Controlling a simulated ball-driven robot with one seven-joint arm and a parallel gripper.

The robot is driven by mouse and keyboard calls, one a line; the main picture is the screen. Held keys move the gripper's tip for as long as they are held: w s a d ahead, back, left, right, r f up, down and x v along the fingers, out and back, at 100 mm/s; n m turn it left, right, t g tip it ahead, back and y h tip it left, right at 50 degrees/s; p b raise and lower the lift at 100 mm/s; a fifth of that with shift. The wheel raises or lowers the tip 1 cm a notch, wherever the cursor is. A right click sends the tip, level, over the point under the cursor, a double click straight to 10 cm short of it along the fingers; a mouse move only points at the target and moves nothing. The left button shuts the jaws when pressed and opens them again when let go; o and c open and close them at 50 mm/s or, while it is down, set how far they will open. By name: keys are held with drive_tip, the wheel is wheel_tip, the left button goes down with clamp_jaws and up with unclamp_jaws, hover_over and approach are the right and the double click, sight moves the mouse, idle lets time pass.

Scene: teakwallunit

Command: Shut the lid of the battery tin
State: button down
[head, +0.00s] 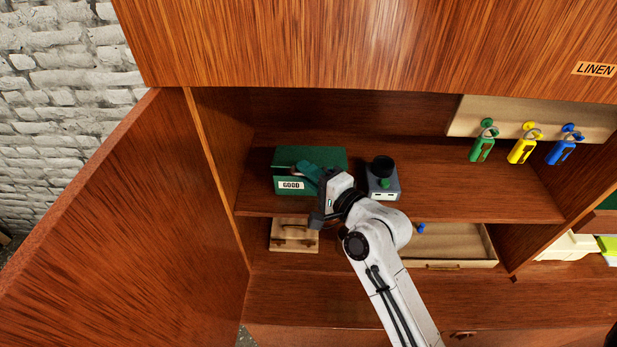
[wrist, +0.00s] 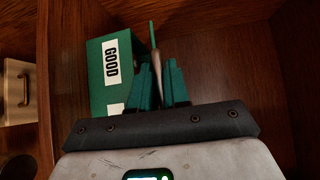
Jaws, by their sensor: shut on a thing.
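The battery tin is a green box (head: 289,169) with a white GOOD label, on the upper shelf at the left in the head view. In the wrist view the tin (wrist: 97,88) lies left of my fingers, its label turned sideways. My gripper (head: 309,172) is at the tin's front right, its teal fingers overlapping the tin in the head view. In the wrist view my gripper (wrist: 160,68) is shut on a thin piece with a green edge, which looks like the tin's lid (wrist: 153,34) seen edge-on. The lid's exact angle is hard to tell.
A grey device with a black round top (head: 382,180) stands just right of my gripper. Green, yellow (head: 522,150) and blue tagged items hang at the right. A wooden block (head: 293,236) and an open tray (head: 455,246) are below. The shelf's right part is clear.

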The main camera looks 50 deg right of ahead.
drive_tip(key=shift+a+f+n+t+b, duration=0.1)
drive_tip(key=shift+f+n+t+b, duration=0.75)
drive_tip(key=shift+b, duration=2.6)
drive_tip(key=shift+r+n+t+b, duration=0.1)
drive_tip(key=shift+n+t+b, duration=0.15)
drive_tip(key=shift+b, duration=0.45)
drive_tip(key=shift+s+r, duration=0.1)
drive_tip(key=shift+r, duration=0.05)
drive_tip(key=c, duration=1.3)
unclamp_jaws()
drive_tip(key=shift+f, duration=0.2)
drive_tip(key=shift+a+f, duration=0.1)
drive_tip(key=shift+f, duration=0.1)
drive_tip(key=shift+r, duration=0.15)
